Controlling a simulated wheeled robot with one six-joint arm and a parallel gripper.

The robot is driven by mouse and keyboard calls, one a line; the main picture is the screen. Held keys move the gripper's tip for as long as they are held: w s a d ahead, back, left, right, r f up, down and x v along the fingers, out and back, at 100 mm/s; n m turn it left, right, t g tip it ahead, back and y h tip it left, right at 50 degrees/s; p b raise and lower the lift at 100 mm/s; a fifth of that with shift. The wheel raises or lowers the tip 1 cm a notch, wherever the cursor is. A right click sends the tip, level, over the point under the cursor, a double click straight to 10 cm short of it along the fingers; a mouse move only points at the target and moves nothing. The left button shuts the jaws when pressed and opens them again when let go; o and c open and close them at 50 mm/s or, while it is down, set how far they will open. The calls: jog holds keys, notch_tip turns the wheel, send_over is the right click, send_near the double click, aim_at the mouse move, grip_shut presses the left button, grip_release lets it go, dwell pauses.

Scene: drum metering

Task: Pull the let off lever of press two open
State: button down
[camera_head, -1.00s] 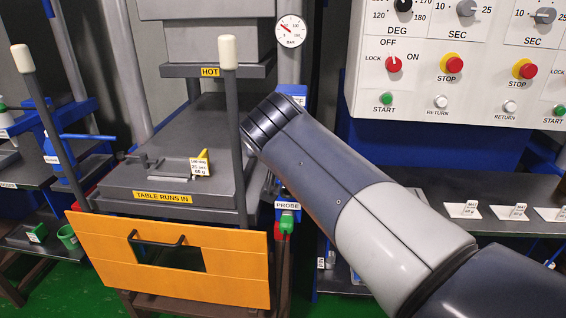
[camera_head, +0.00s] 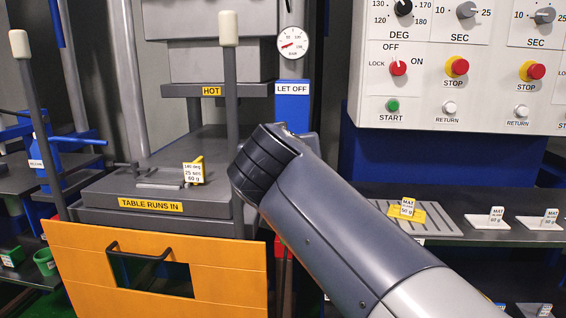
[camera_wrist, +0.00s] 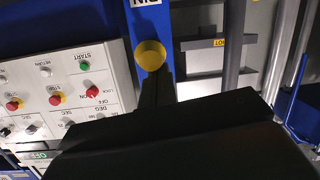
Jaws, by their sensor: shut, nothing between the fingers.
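The blue let-off block (camera_head: 292,106) with its "LET OFF" label stands right of press two's column in the head view. No lever handle shows clearly on it; my wrist covers the area just below. My arm's end (camera_head: 268,165) is in front of and below the label, with its fingers hidden in the head view. In the wrist view my dark gripper (camera_wrist: 155,88) is shut and empty. A round yellow end (camera_wrist: 150,54) shows just beyond it against a blue panel; I cannot tell whether it belongs to the lever or whether the gripper touches it.
The white control panel (camera_head: 440,110) is to the right. Press two's table (camera_head: 105,195) and orange guard (camera_head: 75,262) are at the left, with a white-capped post (camera_head: 229,75) near my wrist. A shelf with mats (camera_head: 470,230) lies at the lower right.

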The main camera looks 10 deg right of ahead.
jog(key=shift+f+b, duration=0.55)
jog(key=shift+b, duration=0.15)
jog(key=shift+s, duration=0.1)
